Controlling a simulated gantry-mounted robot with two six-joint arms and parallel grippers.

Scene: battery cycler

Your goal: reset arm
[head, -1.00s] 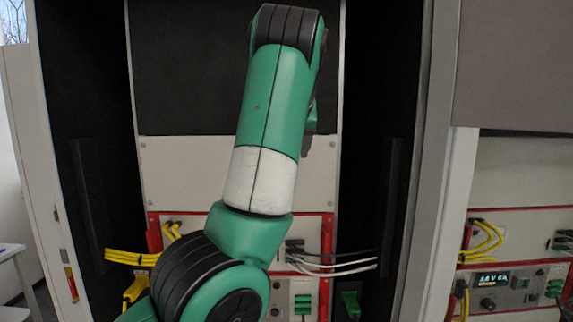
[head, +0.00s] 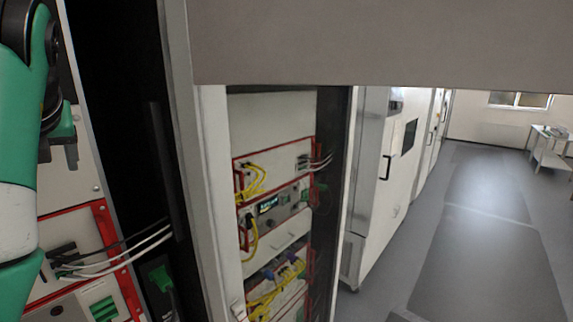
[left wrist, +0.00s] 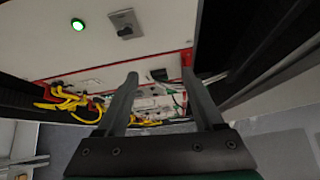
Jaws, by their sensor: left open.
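My left arm shows in green and white along the left edge of the head view. Its dark left gripper (head: 64,160) points down in front of the left cabinet, above the white cables (head: 125,257). In the left wrist view the two dark fingers (left wrist: 160,75) stand wide apart with nothing between them. Beyond them is a white panel (left wrist: 110,72) with a lit green button (left wrist: 78,25) and a grey switch (left wrist: 125,23). My right gripper is not in view.
A second cabinet holds red-edged cycler units (head: 270,205) with yellow cables (head: 252,180). A grey panel (head: 380,40) covers the top of the head view. White cabinets (head: 385,180) line an aisle with clear grey floor (head: 490,240).

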